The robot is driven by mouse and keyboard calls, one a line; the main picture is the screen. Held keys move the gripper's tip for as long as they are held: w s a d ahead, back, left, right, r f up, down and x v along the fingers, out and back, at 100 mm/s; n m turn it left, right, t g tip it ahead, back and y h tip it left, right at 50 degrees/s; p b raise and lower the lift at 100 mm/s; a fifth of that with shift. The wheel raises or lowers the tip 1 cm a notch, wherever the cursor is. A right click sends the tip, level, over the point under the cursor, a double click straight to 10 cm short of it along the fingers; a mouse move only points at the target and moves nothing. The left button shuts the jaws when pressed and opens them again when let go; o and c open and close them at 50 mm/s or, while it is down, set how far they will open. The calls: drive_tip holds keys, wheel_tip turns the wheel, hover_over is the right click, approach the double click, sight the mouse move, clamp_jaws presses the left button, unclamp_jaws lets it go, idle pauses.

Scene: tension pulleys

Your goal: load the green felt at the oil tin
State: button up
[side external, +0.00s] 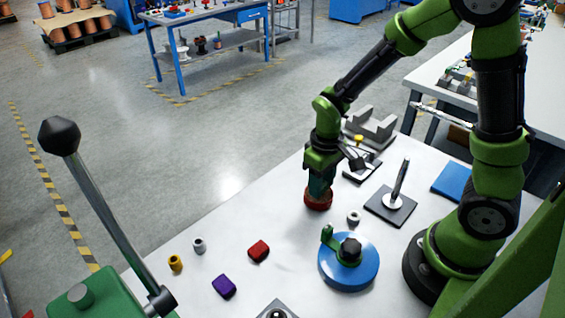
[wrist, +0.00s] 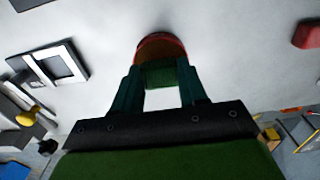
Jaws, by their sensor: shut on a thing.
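The oil tin (side external: 318,203) is a low, round red tin on the white table. It also shows in the wrist view (wrist: 161,40), with an amber inside. My gripper (side external: 319,190) points down right at the tin. In the wrist view its two teal fingers (wrist: 161,80) are shut on the green felt (wrist: 160,73), a small green block held between the fingertips. The felt lies at the near part of the tin's opening. I cannot tell whether it touches the oil. In the side view the fingers hide the felt.
A red block (side external: 258,251), a purple block (side external: 224,287) and small yellow (side external: 175,262) and grey (side external: 199,246) rings lie front left. A blue wheel (side external: 348,272) and a dark plate with a spindle (side external: 391,208) stand right. A lever (side external: 105,210) rises front left. Table left of the tin is clear.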

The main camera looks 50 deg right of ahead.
drive_tip(key=shift+f, duration=0.6)
idle(1.7)
drive_tip(key=shift+r, duration=3.55)
